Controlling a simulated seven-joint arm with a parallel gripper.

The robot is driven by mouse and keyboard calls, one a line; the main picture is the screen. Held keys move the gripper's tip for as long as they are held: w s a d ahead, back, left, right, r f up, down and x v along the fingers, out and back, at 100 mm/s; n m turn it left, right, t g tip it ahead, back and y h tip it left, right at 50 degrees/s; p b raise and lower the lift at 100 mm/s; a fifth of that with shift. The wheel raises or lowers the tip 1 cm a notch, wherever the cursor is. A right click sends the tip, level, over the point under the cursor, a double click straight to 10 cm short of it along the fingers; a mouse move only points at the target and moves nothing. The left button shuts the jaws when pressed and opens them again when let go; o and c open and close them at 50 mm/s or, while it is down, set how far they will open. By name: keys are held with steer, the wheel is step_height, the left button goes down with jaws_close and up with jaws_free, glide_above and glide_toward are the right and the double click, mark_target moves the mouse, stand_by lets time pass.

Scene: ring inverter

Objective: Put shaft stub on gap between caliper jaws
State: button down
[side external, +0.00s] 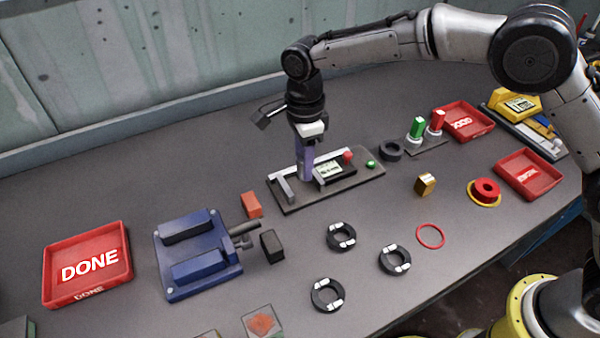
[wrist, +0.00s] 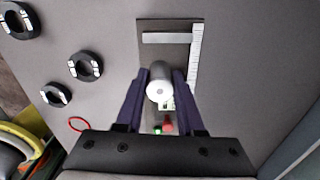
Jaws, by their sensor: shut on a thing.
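The caliper station is a dark base plate (side external: 345,190) with a white scale, a grey jaw (side external: 287,190) at its left end and a small display (side external: 329,170). In the wrist view the same grey jaw (wrist: 166,38) and the scale (wrist: 195,50) show ahead of the fingers. My gripper (side external: 305,176), with purple fingers, points down over the station, right of the left jaw.
Several black rings with white marks, such as one ring (side external: 341,237), lie in front. A blue vise (side external: 197,254) and a red DONE tray (side external: 88,264) stand left. A red button (side external: 347,157) and a green button (side external: 370,164) are on the station. Bare table lies behind it.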

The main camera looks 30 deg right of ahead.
mark_target(300, 175)
steer(key=shift+w+a+f, duration=0.15)
steer(key=shift+w+f, duration=0.2)
steer(key=shift+w+a+f, duration=0.1)
steer(key=shift+f, duration=1.55)
steer(key=shift+f, duration=0.2)
steer(key=c, duration=0.8)
jaws_free()
step_height(300, 175, up, 11)
steer(key=shift+f, duration=0.1)
steer(key=shift+r, duration=0.75)
